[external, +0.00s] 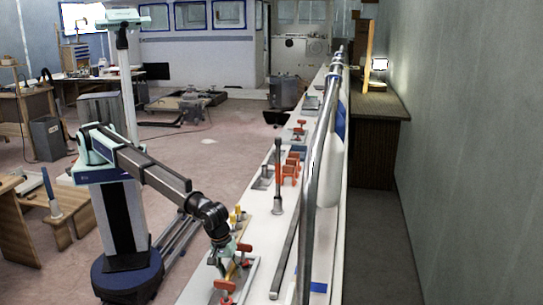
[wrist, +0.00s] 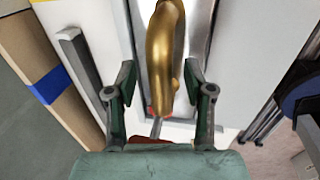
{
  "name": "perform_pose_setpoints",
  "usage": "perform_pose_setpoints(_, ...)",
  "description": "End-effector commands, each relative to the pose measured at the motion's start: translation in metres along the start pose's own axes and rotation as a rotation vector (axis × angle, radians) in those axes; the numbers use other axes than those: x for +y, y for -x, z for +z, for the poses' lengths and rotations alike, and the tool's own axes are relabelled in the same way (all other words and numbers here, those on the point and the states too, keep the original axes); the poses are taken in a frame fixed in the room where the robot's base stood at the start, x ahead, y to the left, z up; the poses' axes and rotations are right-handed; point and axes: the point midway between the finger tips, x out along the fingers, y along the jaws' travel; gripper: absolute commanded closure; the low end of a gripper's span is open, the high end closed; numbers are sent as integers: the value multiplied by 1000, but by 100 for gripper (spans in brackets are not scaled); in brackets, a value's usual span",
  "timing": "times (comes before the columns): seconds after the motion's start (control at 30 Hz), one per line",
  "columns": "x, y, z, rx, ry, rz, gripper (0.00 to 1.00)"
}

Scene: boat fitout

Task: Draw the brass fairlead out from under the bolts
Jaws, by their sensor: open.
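The brass fairlead (wrist: 163,50) is a curved, golden piece in the upper middle of the wrist view. It lies over a grey metal tray or plate (wrist: 203,25). My gripper (wrist: 160,75) is open, with one finger on each side of the fairlead and visible gaps between. In the external view my gripper (external: 222,258) is low over the near end of the long white bench, among red-handled parts. A thin metal rod (wrist: 156,127) and a bit of red show below the fairlead. I cannot make out the bolts clearly in either view.
Red-handled clamps (external: 225,286) stand close to my gripper on the bench. Orange parts (external: 290,168) and an upright metal post (external: 278,175) stand farther along. A long metal rail (external: 322,150) runs along the bench's right side. Open floor lies left of the bench.

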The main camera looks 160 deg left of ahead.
Motion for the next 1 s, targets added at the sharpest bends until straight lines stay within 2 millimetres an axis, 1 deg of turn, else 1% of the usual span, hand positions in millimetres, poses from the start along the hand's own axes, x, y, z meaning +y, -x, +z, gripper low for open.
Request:
perform_pose_setpoints(0.1,0,-5,0,1,0,-1,47)
perform_pose_setpoints(0.37,0,-6,0,0,0,0,47)
perform_pose_setpoints(0.4,0,-6,0,0,0,0,54)
perform_pose_setpoints(0.47,0,-6,0,0,0,0,76)
perform_pose_setpoints(0.5,0,-6,0,0,0,0,90)
perform_pose_setpoints(0.53,0,-6,0,0,0,0,100)
perform_pose_setpoints(0.83,-1,-5,0,0,0,0,100)
perform_pose_setpoints(1.0,-6,-4,0,0,0,-1,100)
